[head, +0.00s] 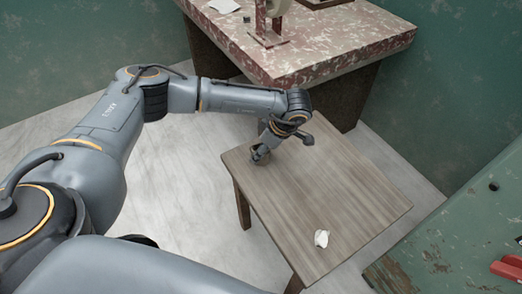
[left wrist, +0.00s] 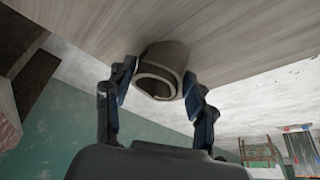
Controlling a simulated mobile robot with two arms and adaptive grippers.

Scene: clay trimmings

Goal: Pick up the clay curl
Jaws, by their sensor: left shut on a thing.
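The clay curl (left wrist: 160,84) is a grey-brown rolled ring with an open end, seen between the two dark fingers of my left gripper (left wrist: 160,76) in the left wrist view. The fingers are shut on its two sides. The curl is at the wooden table surface; I cannot tell whether it touches it. In the head view my left gripper (head: 261,153) points down at the left corner of the small wooden table (head: 330,185), and the curl is mostly hidden there. My right gripper is in neither view.
A small white curled piece (head: 321,238) lies near the table's front edge. A reddish stone-topped table (head: 340,50) with a stand on it is behind. A worn green cabinet (head: 460,240) with a red item stands at the right. The middle of the wooden table is clear.

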